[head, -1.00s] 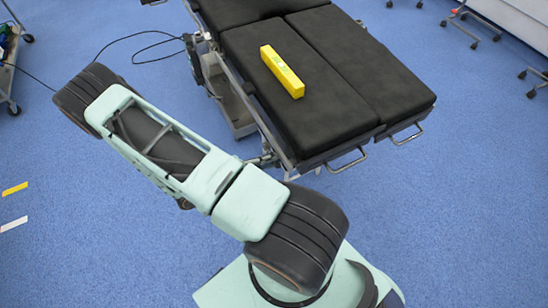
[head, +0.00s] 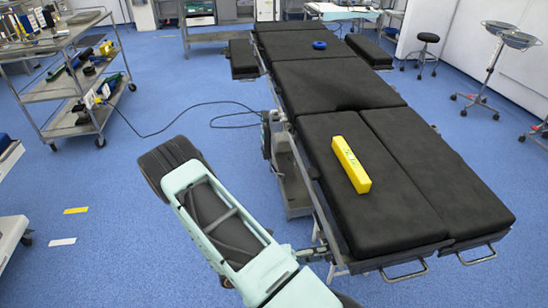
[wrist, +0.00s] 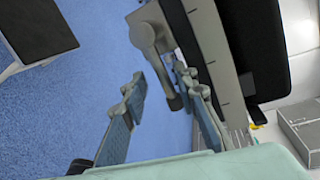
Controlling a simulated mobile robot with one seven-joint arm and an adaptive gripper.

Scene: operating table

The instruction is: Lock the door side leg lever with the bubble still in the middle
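A yellow spirit level (head: 350,164) lies lengthwise on the left black leg pad (head: 375,220) of the operating table in the head view. Its bubble is too small to read. In the wrist view, a grey metal lever (wrist: 172,92) hangs from a clamp-like joint (wrist: 150,25) beside the table's side rail (wrist: 212,50). My gripper (wrist: 158,72) is open, with one finger on each side of the lever. I see gaps beside the lever, but contact is hard to judge. My gripper is not clearly visible in the head view.
A second leg pad (head: 435,170) lies beside the first. A blue ring (head: 320,45) sits farther up the table. A loaded trolley (head: 75,80) stands at left, with a black cable (head: 165,131) on the floor between. A grey box (wrist: 302,130) shows at right in the wrist view.

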